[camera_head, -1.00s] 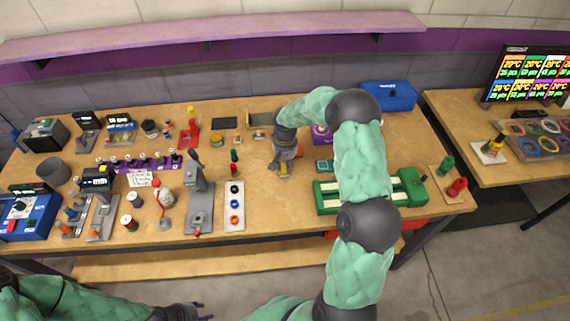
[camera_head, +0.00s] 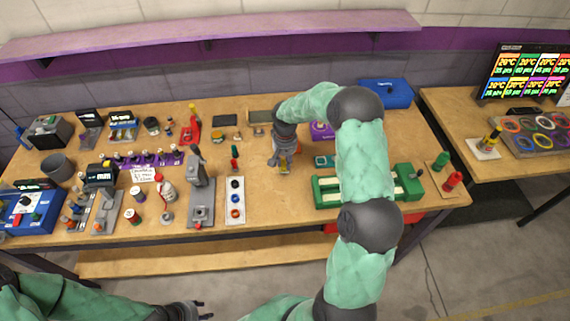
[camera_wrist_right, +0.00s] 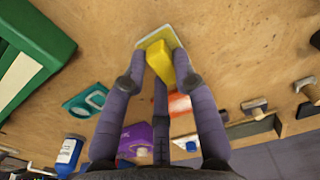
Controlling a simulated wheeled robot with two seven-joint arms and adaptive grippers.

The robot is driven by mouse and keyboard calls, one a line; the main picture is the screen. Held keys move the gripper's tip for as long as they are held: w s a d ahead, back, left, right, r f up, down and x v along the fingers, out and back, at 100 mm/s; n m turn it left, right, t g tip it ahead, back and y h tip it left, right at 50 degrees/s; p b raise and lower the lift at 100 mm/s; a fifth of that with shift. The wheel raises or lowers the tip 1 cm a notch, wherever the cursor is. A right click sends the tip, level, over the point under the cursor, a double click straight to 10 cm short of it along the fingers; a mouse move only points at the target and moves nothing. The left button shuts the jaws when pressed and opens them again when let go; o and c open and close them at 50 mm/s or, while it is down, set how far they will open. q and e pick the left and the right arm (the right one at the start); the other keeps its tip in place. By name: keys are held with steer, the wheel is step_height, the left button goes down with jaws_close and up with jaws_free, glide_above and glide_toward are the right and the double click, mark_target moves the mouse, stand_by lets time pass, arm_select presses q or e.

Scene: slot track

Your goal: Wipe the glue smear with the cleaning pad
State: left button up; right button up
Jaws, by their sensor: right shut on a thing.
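My right gripper (camera_head: 284,162) is shut on the yellow grip of the cleaning pad (camera_head: 283,169) over the middle of the bench. In the right wrist view the fingertips (camera_wrist_right: 160,80) close around the yellow block (camera_wrist_right: 161,65), which has a thin pale pad under it, close to the wood. An orange patch (camera_wrist_right: 178,103) shows between the fingers, partly hidden by them; I cannot tell whether it is the glue smear. My left gripper (camera_head: 202,311) is low at the front, off the bench, with its fingertips apart and empty.
A white strip with rings (camera_head: 235,211) and a grey clamp stand (camera_head: 200,214) lie left. Bare wood (camera_head: 275,205) is clear in front of the pad.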

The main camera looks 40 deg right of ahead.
mark_target(285, 163)
steer(key=shift+w+r+p, duration=0.1)
steer(key=shift+r+p, duration=0.3)
steer(key=shift+r, duration=0.3)
steer(key=shift+r+p, duration=0.45)
steer(key=shift+r, duration=0.45)
steer(key=shift+r+p, duration=0.65)
steer(key=shift+r, duration=0.45)
steer(key=shift+a, duration=0.1)
